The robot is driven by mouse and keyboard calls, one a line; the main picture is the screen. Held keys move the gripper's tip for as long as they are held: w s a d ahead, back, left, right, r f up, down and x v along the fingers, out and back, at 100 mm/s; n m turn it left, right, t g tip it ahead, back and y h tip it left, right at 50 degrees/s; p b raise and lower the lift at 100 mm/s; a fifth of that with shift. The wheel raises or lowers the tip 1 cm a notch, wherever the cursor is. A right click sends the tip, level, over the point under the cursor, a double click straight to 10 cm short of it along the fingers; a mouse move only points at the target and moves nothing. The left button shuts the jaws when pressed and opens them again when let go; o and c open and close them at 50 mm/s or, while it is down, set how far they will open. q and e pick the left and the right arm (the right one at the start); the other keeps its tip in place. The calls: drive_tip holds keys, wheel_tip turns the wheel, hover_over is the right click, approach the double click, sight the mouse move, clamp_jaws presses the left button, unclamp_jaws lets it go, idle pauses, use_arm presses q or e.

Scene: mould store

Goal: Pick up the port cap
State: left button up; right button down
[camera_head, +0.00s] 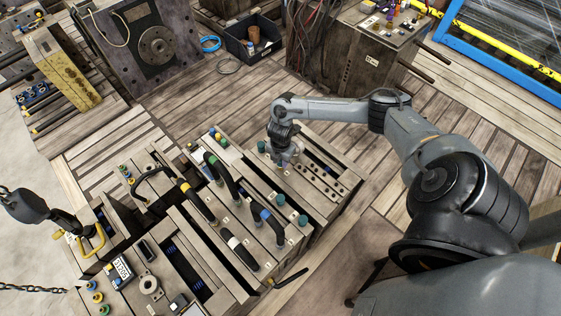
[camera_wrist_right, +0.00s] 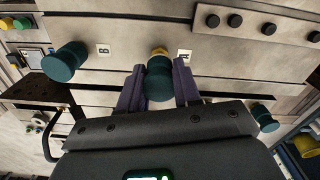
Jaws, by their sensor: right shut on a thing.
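A yellow fitting (camera_wrist_right: 160,51) shows just behind the cap. I cannot tell whether the cap touches the block. In the head view the gripper hides the held cap. Other teal caps stand apart from the fingers, one at left (camera_wrist_right: 65,62) and one at right (camera_wrist_right: 263,117) in the wrist view.
The mould block (camera_head: 327,199) carries several black hoses (camera_head: 221,173) and fittings close to the right gripper. More teal caps (camera_head: 302,220) stand near its front edge. A dark bin (camera_head: 252,38) sits at the back.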

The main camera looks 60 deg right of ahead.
drive_tip(key=s+d+r+p, duration=0.1)
drive_tip(key=s+r+p, duration=0.3)
drive_tip(key=s+r, duration=0.4)
drive_tip(key=s, duration=0.3)
drive_tip(key=shift+s+d+r, duration=0.25)
drive_tip(key=shift+d+r, duration=0.1)
drive_tip(key=shift+r, duration=0.05)
